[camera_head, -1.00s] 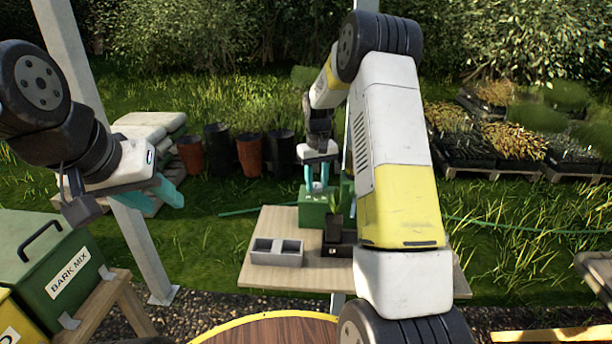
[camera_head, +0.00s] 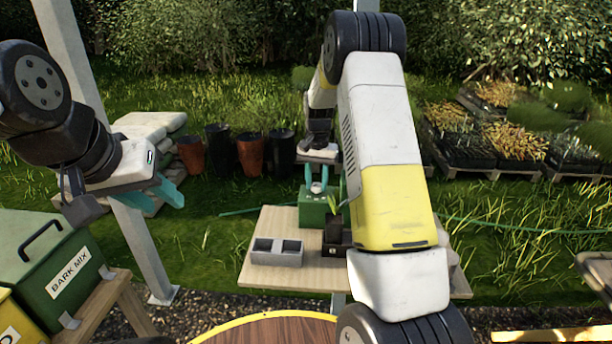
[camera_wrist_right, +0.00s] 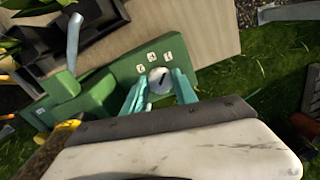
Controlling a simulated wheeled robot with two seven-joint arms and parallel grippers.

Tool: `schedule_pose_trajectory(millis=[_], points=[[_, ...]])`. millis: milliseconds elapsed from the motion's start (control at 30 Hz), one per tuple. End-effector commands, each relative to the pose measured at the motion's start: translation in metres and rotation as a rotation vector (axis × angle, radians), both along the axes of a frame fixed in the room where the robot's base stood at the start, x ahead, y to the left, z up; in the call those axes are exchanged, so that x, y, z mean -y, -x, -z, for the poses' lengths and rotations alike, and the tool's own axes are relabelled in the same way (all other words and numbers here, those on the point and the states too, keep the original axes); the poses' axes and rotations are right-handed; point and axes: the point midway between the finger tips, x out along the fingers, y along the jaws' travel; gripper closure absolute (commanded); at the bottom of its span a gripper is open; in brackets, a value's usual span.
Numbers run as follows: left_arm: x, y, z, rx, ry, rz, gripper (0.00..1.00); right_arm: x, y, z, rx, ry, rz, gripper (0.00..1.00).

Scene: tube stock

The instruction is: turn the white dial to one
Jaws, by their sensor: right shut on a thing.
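The white dial (camera_wrist_right: 161,80) sits on the green box (camera_wrist_right: 105,77) and carries a dark pointer mark. Small white number tiles (camera_wrist_right: 153,57) lie in an arc beside it; their figures are too small to read for sure. My right gripper (camera_wrist_right: 160,88) is shut on the dial, one teal finger on each side. In the head view the right gripper (camera_head: 317,188) is over the green box (camera_head: 313,212) at the back of the wooden table (camera_head: 270,222). My left gripper (camera_head: 169,191) is open and empty, in the air at the left, away from the table.
A green bark mix bin (camera_head: 50,262) is at the left. Several pots (camera_head: 250,152) stand on the grass behind.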

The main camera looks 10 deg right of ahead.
Motion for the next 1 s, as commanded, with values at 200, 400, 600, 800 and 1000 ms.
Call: schedule_pose_trajectory(millis=[200, 400, 600, 800, 1000], points=[[0.0, 0.0, 0.0, 0.0, 0.0, 0.0, 0.64, 0.0, 0.0, -0.001, 0.001, 0.0, 0.015, 1.0], [0.0, 0.0, 0.0, 0.0, 0.0, 0.0, 0.64, 0.0, 0.0, -0.001, 0.002, 0.0, 0.014, 1.0], [0.0, 0.0, 0.0, 0.0, 0.0, 0.0, 0.64, 0.0, 0.0, -0.001, 0.002, 0.0, 0.013, 0.44], [0.0, 0.0, 0.0, 0.0, 0.0, 0.0, 0.64, 0.0, 0.0, 0.0, 0.001, 0.0, 0.013, 0.44], [0.0, 0.0, 0.0, 0.0, 0.0, 0.0, 0.64, 0.0, -0.001, -0.01, 0.004, 0.0, 0.013, 0.44]])
